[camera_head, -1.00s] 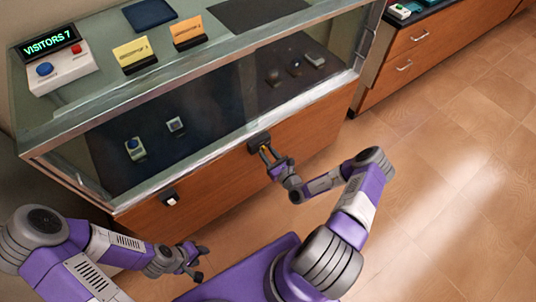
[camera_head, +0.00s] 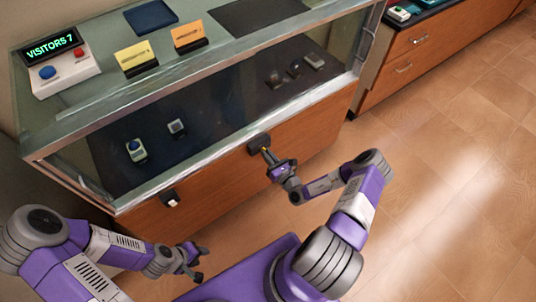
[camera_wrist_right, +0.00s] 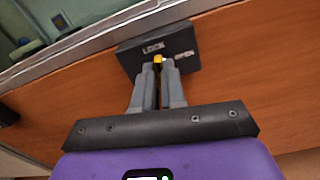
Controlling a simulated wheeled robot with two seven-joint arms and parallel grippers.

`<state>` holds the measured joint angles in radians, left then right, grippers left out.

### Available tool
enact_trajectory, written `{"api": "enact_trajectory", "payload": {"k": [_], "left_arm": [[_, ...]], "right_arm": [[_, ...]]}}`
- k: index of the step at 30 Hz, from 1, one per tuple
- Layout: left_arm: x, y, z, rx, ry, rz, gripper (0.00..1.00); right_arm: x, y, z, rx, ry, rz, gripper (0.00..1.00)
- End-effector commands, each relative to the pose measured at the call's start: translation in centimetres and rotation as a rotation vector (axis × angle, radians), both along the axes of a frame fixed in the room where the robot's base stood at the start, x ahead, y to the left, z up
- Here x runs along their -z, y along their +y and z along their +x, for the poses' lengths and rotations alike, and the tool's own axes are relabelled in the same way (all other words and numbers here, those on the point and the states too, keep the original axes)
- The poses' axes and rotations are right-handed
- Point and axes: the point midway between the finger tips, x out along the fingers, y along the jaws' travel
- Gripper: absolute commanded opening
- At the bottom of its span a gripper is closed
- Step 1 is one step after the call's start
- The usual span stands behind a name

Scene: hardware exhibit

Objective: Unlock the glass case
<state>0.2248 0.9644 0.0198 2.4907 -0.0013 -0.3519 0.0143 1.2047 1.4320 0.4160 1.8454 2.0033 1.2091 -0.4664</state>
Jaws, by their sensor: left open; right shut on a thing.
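The glass case (camera_head: 310,132) has a glass top and front above a wooden panel. A black lock block (camera_head: 259,142) sits on that panel. In the right wrist view the lock block (camera_wrist_right: 187,44) carries the words LOCK and OPEN. A small yellow piece (camera_wrist_right: 158,59) shows at the block's lower edge, between my fingertips. My right gripper (camera_head: 267,154) is shut on this yellow piece; the right wrist view shows its fingers (camera_wrist_right: 158,72) close together. The fingers hide most of the piece. My left gripper (camera_head: 194,261) is open and empty, low in front of the case.
Another black fitting (camera_head: 170,198) with a white part is on the panel further left. A counter device (camera_head: 60,72) and signs (camera_head: 135,58) stand on the case top. Small items (camera_head: 136,150) lie inside. A drawer cabinet (camera_head: 410,50) stands at right. The floor (camera_head: 455,150) is clear.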

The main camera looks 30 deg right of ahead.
Motion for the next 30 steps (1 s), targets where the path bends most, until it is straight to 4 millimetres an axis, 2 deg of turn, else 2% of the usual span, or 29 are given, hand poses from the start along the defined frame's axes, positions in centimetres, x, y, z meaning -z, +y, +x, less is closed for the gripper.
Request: {"api": "enact_trajectory", "payload": {"k": [12, 30], "left_arm": [[-1.9, 0.0, 0.0, 0.0, 0.0, 0.0, 0.43], [-2.6, 0.0, 0.0, 0.0, 0.0, 0.0, 0.43]], "right_arm": [[0.0, -0.1, 0.0, 0.001, 0.032, 0.38, 0.0], [0.2, -0.2, 0.0, 0.0, 0.076, 0.948, 0.0]]}}
